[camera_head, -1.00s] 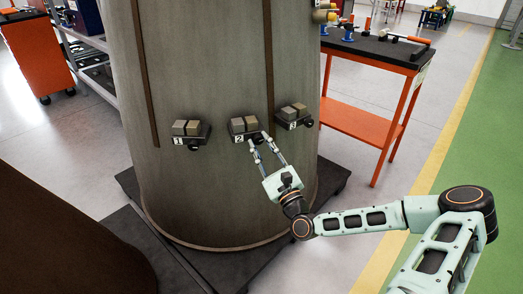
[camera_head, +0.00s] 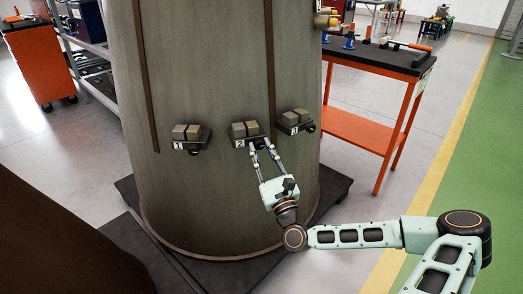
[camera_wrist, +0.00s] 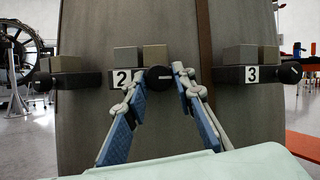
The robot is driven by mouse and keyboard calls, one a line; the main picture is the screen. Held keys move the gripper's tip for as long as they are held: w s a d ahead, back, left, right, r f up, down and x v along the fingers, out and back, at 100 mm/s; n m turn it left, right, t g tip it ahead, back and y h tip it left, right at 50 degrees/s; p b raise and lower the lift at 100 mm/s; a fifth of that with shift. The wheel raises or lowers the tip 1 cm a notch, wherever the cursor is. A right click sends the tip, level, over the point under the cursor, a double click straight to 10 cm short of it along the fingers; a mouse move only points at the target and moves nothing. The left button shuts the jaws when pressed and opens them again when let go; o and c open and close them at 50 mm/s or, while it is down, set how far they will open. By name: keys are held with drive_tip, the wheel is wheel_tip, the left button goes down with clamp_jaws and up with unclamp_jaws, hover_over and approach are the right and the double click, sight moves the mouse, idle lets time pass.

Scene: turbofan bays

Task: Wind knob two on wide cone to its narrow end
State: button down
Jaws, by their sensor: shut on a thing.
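The wide cone (camera_head: 205,185) stands upright on a dark base, with three numbered knob units on its side. Unit two (camera_head: 243,133) is in the middle, a dark bracket with two blocks and a "2" label. Its round black knob (camera_wrist: 159,79) shows in the wrist view with a light mark lying about level. My gripper (camera_head: 262,143) reaches up to it from below right. In the wrist view the fingers (camera_wrist: 160,90) stand on either side of the knob, shut on it. The fingertips' exact contact is hard to see.
Unit one (camera_head: 187,137) is to the left and unit three (camera_head: 296,121) to the right, each with its own knob. An orange table (camera_head: 365,130) with tools stands behind right. A dark brown curved body (camera_head: 60,245) fills the lower left.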

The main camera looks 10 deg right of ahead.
drive_tip(key=c, duration=1.6)
unclamp_jaws()
drive_tip(key=shift+s, duration=0.1)
drive_tip(key=v, duration=1.2)
